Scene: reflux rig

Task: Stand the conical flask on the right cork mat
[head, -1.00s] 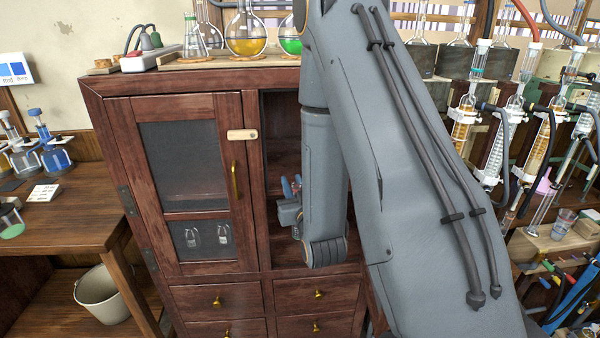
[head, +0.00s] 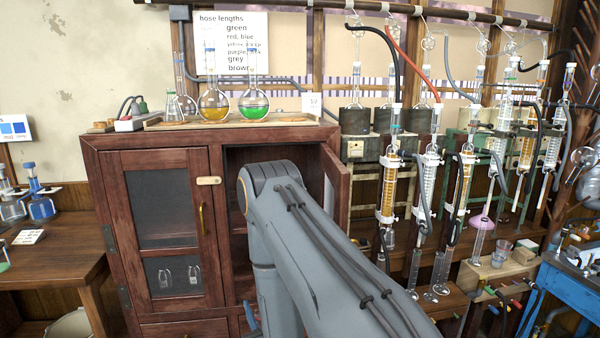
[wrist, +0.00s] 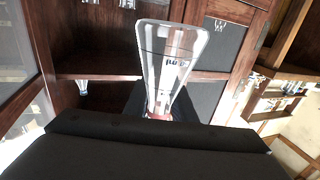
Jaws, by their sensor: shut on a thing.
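A clear conical flask (wrist: 168,60) is in the wrist view, its wide base toward the top of the picture and its narrow neck toward the bottom. That view looks upside down, with cabinet shelves behind the flask. My gripper (wrist: 158,116) is shut on the flask's neck; its fingertips are mostly hidden behind the dark housing. The held flask appears clear of any surface. In the head view my arm hides the flask and nearly all of the gripper.
The wooden cabinet (head: 90,190) has a shut glazed left door (head: 165,205) and an open right door (head: 335,185). Another small conical flask (head: 172,108) and round flasks with yellow (head: 214,105) and green (head: 253,105) liquid stand on top. Glass columns (head: 388,195) crowd the right.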

